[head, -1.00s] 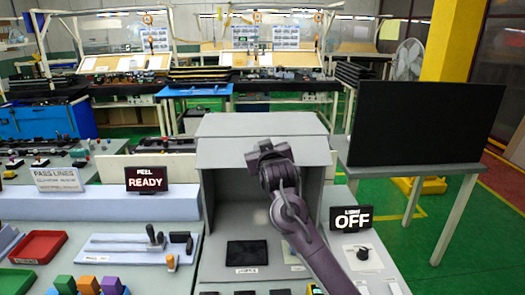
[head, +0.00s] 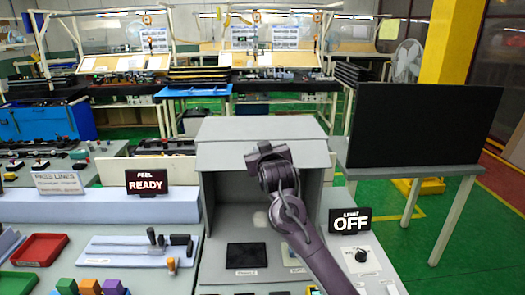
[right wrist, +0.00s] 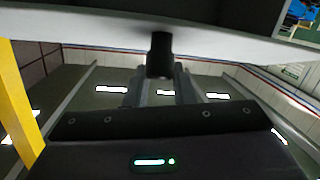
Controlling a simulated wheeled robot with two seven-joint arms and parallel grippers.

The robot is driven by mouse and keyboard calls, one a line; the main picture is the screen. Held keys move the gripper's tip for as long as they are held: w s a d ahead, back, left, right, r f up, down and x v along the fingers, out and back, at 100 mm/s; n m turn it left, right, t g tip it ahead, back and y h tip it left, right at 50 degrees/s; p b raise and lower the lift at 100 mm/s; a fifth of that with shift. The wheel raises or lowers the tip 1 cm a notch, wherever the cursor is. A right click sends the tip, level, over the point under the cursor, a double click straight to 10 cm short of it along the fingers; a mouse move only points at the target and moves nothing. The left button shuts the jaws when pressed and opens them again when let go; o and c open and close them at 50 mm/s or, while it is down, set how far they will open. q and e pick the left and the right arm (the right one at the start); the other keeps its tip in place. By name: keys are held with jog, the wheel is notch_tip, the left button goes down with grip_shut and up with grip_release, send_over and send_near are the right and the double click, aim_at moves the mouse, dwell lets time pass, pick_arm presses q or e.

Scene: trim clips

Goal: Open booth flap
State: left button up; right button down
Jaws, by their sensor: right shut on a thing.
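The grey booth (head: 208,215) stands in the middle of the head view with its front open below. Its pale flap (head: 222,157) spans the upper front, below the roof. My right gripper (head: 265,152) is at the middle of the flap. In the right wrist view, the fingers of my right gripper (right wrist: 160,85) are shut on a black knob (right wrist: 160,53), under the pale flap panel (right wrist: 100,30). My arm hides part of the flap and booth interior. My left gripper is not in view.
Inside the booth lies a black pad (head: 247,255). An OFF sign (head: 350,220) and a dial (head: 361,255) are at right. A large black screen (head: 420,125) stands on a side table. A READY sign (head: 147,181), red tray (head: 40,249) and coloured blocks (head: 90,287) are at left.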

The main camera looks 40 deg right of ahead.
jog(key=shift+d+r, duration=0.15)
jog(key=shift+r, duration=0.05)
dwell(0.4)
jog(key=c, duration=1.4)
grip_release()
jog(key=shift+o, duration=1)
jog(key=shift+s+f, duration=0.1)
jog(key=shift+f, duration=0.05)
jog(key=shift+s+f, duration=0.1)
jog(key=shift+s, duration=0.05)
pick_arm(q)
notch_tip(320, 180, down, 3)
jog(key=b, duration=0.3)
pick_arm(e)
jog(key=v, duration=0.7)
jog(key=shift+s, duration=0.25)
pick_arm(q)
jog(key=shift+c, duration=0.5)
